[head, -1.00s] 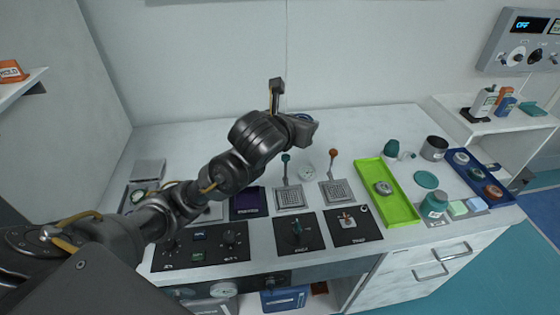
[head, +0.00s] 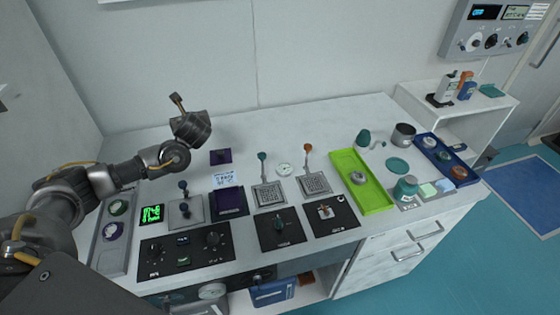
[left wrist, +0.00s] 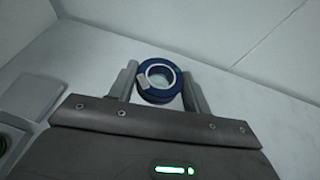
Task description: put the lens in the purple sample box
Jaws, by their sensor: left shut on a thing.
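My left gripper (head: 191,127) is raised over the back left of the table, and its fingers are hidden in the head view. In the left wrist view it is shut on the lens (left wrist: 145,92), a dark blue ring with a clear centre, held between the two fingers. The lens is hidden in the head view. The purple sample box (head: 229,201) is a dark purple square at the table's front middle, right of and nearer than the gripper. My right gripper is not in view.
A purple block (head: 221,156) and a labelled card (head: 226,179) lie behind the box. Upright levers (head: 263,170) stand to its right, black control panels (head: 186,249) in front. A lime green tray (head: 361,182) is farther right. The table's back middle is clear.

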